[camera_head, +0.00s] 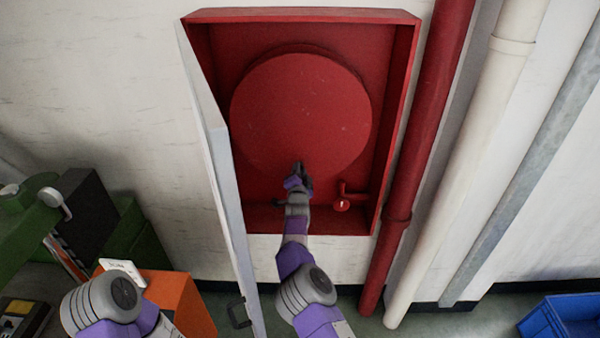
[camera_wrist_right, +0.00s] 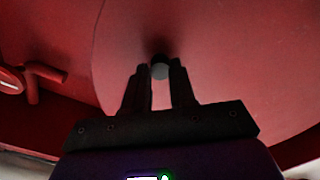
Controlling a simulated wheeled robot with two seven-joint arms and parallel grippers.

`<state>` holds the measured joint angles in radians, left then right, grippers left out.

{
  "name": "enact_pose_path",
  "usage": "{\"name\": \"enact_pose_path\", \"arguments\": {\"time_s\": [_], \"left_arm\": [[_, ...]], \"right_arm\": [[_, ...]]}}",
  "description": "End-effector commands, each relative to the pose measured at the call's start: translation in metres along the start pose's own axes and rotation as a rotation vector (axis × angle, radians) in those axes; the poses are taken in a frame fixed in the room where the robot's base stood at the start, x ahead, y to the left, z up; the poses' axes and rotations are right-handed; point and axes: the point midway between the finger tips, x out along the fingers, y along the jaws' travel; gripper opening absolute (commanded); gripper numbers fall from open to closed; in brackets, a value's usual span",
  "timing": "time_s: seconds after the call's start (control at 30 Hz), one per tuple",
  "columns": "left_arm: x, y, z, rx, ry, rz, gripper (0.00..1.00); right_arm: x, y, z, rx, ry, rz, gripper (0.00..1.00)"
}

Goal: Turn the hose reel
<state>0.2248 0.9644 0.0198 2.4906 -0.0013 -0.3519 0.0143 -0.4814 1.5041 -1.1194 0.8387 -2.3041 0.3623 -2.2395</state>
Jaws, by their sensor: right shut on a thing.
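The hose reel (camera_head: 301,108) is a large round red disc inside an open red wall cabinet (camera_head: 200,60). In the right wrist view the reel (camera_wrist_right: 215,50) fills most of the picture, with a small dark knob (camera_wrist_right: 160,68) standing out from its face. My right gripper (camera_head: 300,170) is at the reel's lower edge in the head view. In the right wrist view its two fingers (camera_wrist_right: 160,75) are shut on the knob, one on each side. My left arm shows only in part at the lower left of the head view; its gripper is not visible.
The cabinet's pale door (camera_head: 225,160) stands open left of my right arm. A red valve (camera_head: 342,204) is at the cabinet's lower right. A red pipe (camera_head: 425,120) and a cream pipe (camera_head: 470,150) run beside it. An orange box (camera_head: 185,300) stands lower left, a blue crate (camera_head: 565,318) lower right.

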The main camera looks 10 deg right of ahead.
Motion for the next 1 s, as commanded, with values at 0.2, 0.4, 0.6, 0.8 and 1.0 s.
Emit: {"name": "enact_pose_path", "arguments": {"time_s": [0.2,0.4,0.6,0.8,1.0], "left_arm": [[0.0,0.0,0.0,0.0,0.0,0.0,0.43],[0.0,0.0,0.0,0.0,0.0,0.0,0.43],[0.002,-0.001,0.0,0.0,0.0,0.0,0.43],[0.005,-0.002,0.0,0.0,0.0,0.0,0.43],[0.005,-0.002,0.0,0.0,0.0,0.0,0.43]], "right_arm": [[0.0,-0.001,-0.001,0.002,0.001,-0.001,0.51],[0.0,-0.001,-0.001,0.002,0.001,-0.002,0.51],[0.0,-0.012,-0.009,0.003,0.003,-0.004,0.51],[0.0,-0.044,-0.034,0.003,0.006,-0.012,0.51],[0.0,-0.071,-0.056,0.002,0.005,-0.01,0.51]]}}
